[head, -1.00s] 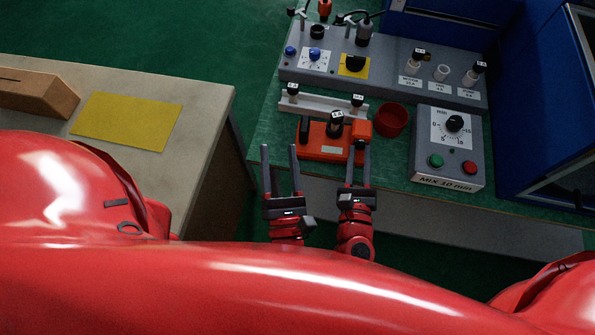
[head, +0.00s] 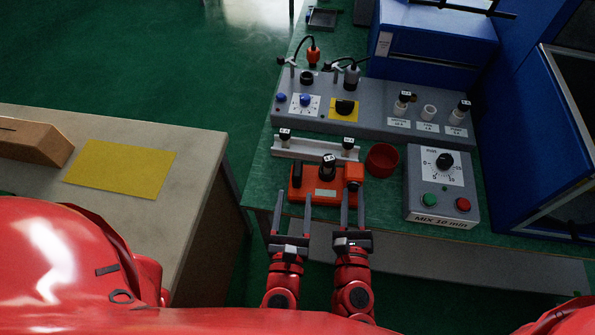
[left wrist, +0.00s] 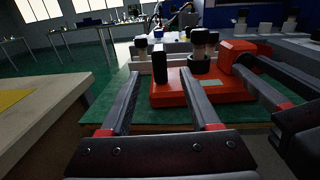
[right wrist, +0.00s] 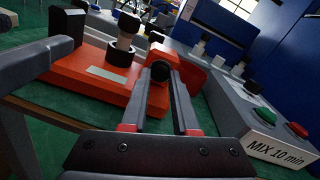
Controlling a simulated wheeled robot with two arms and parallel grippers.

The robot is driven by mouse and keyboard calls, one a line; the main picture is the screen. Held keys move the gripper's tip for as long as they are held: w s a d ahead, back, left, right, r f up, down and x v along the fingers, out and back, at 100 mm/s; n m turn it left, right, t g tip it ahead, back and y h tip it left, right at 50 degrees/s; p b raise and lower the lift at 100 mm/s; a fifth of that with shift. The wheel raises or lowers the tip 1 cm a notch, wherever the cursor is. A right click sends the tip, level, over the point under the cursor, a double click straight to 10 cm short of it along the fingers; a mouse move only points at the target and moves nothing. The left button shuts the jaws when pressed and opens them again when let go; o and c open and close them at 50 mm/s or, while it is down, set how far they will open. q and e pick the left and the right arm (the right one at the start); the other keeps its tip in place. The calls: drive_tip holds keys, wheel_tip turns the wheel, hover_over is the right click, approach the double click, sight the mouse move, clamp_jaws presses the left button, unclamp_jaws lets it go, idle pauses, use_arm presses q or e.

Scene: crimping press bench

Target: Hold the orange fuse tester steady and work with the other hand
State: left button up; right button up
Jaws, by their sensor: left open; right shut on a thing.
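The orange fuse tester (head: 326,195) lies on the green bench top at its front edge. It has a black post (left wrist: 159,62) at its left end and a capped vial (head: 328,166) standing in its middle. My right gripper (head: 352,190) is shut on the orange block with a dark round part (right wrist: 160,71) at the tester's right end. My left gripper (head: 294,194) is open and empty at the tester's left end. In the left wrist view the black post shows between its fingers; I cannot tell whether they touch the tester.
A white rack (head: 315,148) with capped vials stands behind the tester. A red cup (head: 382,160) and a grey MIX timer box (head: 441,187) are to the right. A grey panel (head: 375,121) runs behind. A table with a yellow sheet (head: 121,173) is at left.

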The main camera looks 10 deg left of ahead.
sight(296, 182)
use_arm(q)
drive_tip(key=shift+w+a, duration=0.2)
drive_tip(key=shift+w, duration=1.85)
drive_tip(key=shift+w+a, duration=0.15)
drive_tip(key=shift+w, duration=1.85)
clamp_jaws()
use_arm(e)
drive_tip(key=o, duration=0.8)
drive_tip(key=shift+c, duration=0.2)
